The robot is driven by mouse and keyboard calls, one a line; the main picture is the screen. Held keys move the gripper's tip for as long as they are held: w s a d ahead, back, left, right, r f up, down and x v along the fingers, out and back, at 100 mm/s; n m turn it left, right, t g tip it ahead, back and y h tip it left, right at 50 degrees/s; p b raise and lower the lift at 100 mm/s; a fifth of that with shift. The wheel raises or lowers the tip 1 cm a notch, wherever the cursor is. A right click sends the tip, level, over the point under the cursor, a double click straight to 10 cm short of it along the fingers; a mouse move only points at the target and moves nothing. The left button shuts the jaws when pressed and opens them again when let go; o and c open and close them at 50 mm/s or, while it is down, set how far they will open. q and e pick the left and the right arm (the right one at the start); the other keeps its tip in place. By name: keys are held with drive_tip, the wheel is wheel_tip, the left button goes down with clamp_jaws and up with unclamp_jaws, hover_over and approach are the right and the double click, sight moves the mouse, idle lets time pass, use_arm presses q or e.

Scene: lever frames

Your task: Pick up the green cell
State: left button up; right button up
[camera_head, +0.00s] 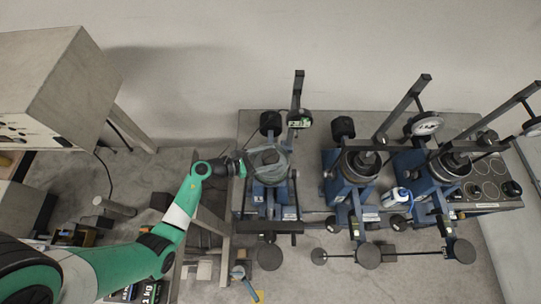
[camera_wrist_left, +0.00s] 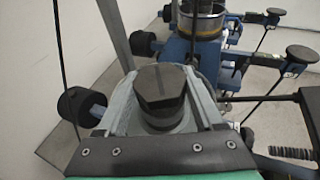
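A cell with a dark, faceted cap (camera_wrist_left: 163,95) sits in the leftmost blue lever frame (camera_head: 262,196). The cell's body is mostly hidden, so I cannot make out its green colour. My left gripper (camera_head: 270,160) is over this cell in the head view, its grey fingers around the top. In the left wrist view the grey fingers (camera_wrist_left: 165,72) lie on both sides of the cap, with the cap between them. Whether they touch the cell's body is hidden. My right gripper is not in view.
Two more lever frames with cells stand to the right, the middle one (camera_head: 352,183) and the right one (camera_head: 425,180). A small white-and-blue bottle (camera_head: 396,196) stands between the frames. A grey cabinet (camera_head: 55,85) is at the left.

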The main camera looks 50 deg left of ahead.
sight(270, 158)
use_arm(q)
clamp_jaws()
drive_tip(key=shift+r, duration=0.25)
drive_tip(key=shift+r, duration=0.2)
drive_tip(key=r, duration=0.1)
drive_tip(key=r+p, duration=0.1)
drive_tip(key=r, duration=0.1)
drive_tip(key=shift+s+d+r, duration=0.15)
drive_tip(key=shift+s+d, duration=0.05)
drive_tip(key=s+d+r+p, duration=0.2)
drive_tip(key=s+d+r, duration=0.5)
drive_tip(key=s+r, duration=0.2)
drive_tip(key=shift+s+d, duration=0.4)
drive_tip(key=shift+s, duration=0.6)
